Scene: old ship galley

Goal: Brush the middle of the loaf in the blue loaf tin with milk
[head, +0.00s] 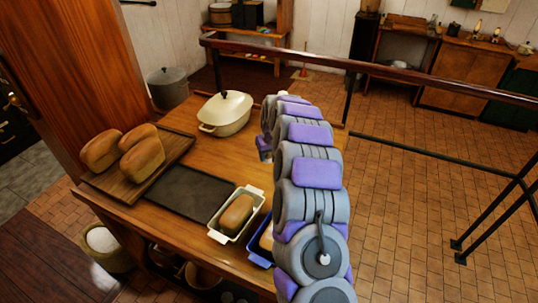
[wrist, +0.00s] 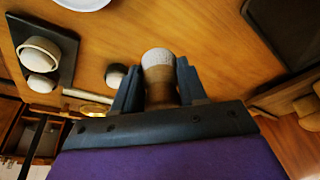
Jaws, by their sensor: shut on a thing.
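The blue loaf tin (head: 252,255) stands near the front edge of the wooden table, beside a cream loaf tin. My arm covers much of it. Part of a brown loaf (head: 266,238) shows inside; its middle is hidden. In the wrist view my gripper (wrist: 160,92) is shut on a brush (wrist: 158,62) with a wooden handle and pale bristles. The brush is over or near bare tabletop, and no loaf shows by it. My gripper's fingers are hidden behind my arm in the head view. I cannot make out any milk.
The cream tin (head: 219,235) holds another loaf. A dark flat tray (head: 185,194), a board (head: 178,150) with several loaves and a lidded cream pot (head: 225,113) share the table. A dark tray (wrist: 66,70) with pale round vessels shows in the wrist view. A rail (head: 400,72) runs behind.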

